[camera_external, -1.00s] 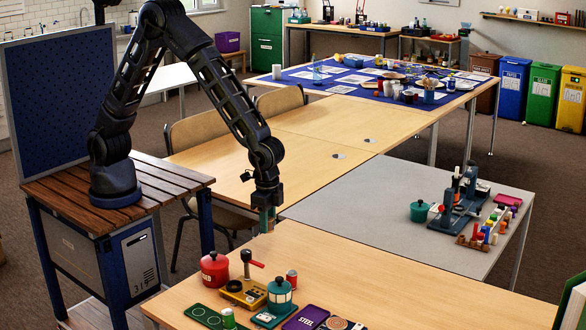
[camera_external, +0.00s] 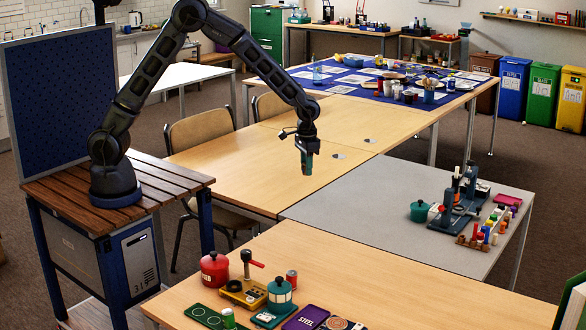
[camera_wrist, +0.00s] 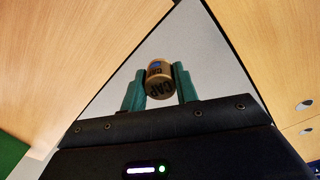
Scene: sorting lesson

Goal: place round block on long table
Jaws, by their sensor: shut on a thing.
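A tan round block (camera_wrist: 159,83) with dark letters on its face shows in the wrist view between the two teal fingers. My gripper (camera_external: 306,168) is shut on it and points down, in the air. In the external view the block is too small or hidden by the fingers to make out. In that view, pale wooden table tops (camera_external: 225,180) stand behind and left of the gripper, a grey table top (camera_external: 360,205) is to its right, and another wooden table (camera_external: 400,285) is in front. I cannot tell which is the long table.
The front table bears a red pot (camera_external: 214,269), a yellow device (camera_external: 243,292), a teal pot (camera_external: 280,294) and flat plates. The grey table holds a blue press (camera_external: 459,205) and small coloured pieces. Its near left part is bare. Chairs (camera_external: 200,132) stand at the left.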

